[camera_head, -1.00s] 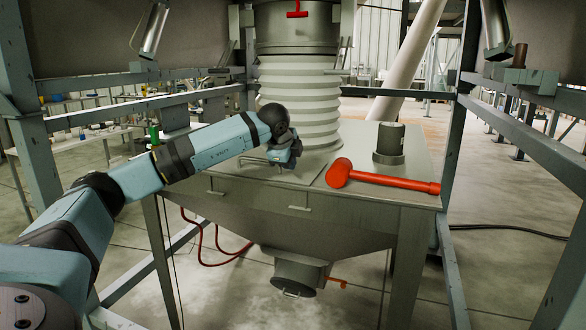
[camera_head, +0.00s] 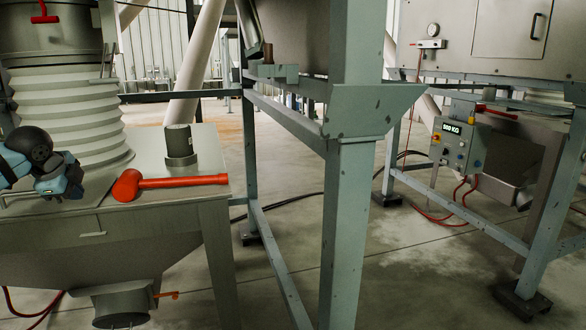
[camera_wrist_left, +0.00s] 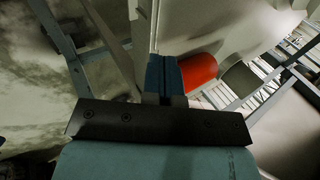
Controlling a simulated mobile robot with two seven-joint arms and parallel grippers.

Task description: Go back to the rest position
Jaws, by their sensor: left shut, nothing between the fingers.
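My left gripper (camera_head: 64,186) is at the left edge of the head view, over the hopper's top plate and in front of the ribbed pale bellows (camera_head: 66,115). Its fingers are shut with nothing between them, as the left wrist view (camera_wrist_left: 163,76) also shows. A red mallet (camera_head: 178,182) lies on the plate just right of the gripper, apart from it. The mallet's red head (camera_wrist_left: 198,71) shows beside the fingers in the left wrist view. My right gripper is in no view.
A grey cylinder (camera_head: 180,146) stands on the plate behind the mallet. A thick steel post (camera_head: 347,220) rises right of the hopper. A control box (camera_head: 461,143) with a display hangs on a second frame at right. Open concrete floor lies between the frames.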

